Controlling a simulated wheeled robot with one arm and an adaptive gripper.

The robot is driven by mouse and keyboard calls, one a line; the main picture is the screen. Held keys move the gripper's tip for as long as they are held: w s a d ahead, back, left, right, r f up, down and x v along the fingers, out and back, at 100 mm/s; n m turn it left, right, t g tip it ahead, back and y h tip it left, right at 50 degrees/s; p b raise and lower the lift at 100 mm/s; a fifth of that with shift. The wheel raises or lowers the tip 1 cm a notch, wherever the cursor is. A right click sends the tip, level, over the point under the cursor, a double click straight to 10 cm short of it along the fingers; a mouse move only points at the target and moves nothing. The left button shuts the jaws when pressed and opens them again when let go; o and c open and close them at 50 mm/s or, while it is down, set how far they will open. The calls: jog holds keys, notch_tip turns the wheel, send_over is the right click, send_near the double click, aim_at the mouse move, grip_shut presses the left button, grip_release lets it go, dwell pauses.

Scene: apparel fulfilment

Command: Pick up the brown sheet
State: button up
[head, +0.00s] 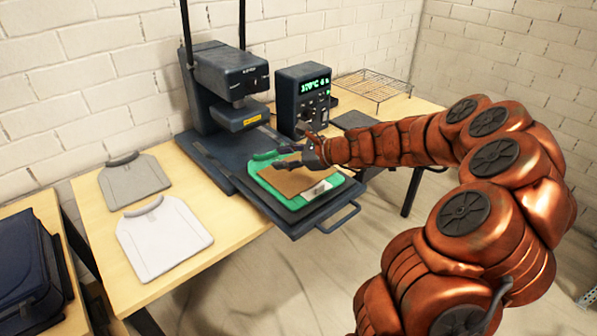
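The brown sheet (297,182) lies flat on a green garment (342,180) on the dark lower plate of a heat press (330,212). My gripper (270,160) is over the back left edge of the sheet, its fingers spread apart and pointing left. The fingers cover part of the sheet's back edge. I cannot tell whether a fingertip touches the sheet. A small white patch (319,188) shows on the garment by the sheet's front right corner.
The press head (232,85) stands behind the plate, with a control box (303,98) on its right. A grey shirt (133,181) and a white shirt (163,238) lie on the wooden table at left. A wire rack (373,86) is at the back right.

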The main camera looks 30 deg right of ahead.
aim_at(332, 169)
jog(key=d+f+m+t+h, duration=0.1)
jog(key=d+f+m, duration=0.1)
jog(key=d, duration=0.4)
jog(key=d+f+m+h, duration=0.2)
jog(key=d+m, duration=0.2)
jog(key=d, duration=0.1)
jog(key=d+f+m+t+h, duration=0.1)
jog(key=d+f+m, duration=0.2)
jog(key=d, duration=0.3)
jog(key=shift+w+d+t+h, duration=0.3)
jog(key=shift+w+h, duration=0.1)
jog(key=shift+d+f+m, duration=0.2)
jog(key=shift+d+m, duration=0.05)
jog(key=shift+m, duration=0.05)
jog(key=shift+x, duration=1.2)
jog(key=shift+r+p+x, duration=0.2)
jog(key=shift+p+x, duration=0.2)
jog(key=shift+x, duration=0.5)
jog(key=shift+r+p+x, duration=0.2)
jog(key=shift+p+x, duration=0.2)
jog(key=shift+x, duration=1.45)
jog(key=shift+w+d, duration=0.1)
jog(key=shift+d, duration=0.05)
grip_shut()
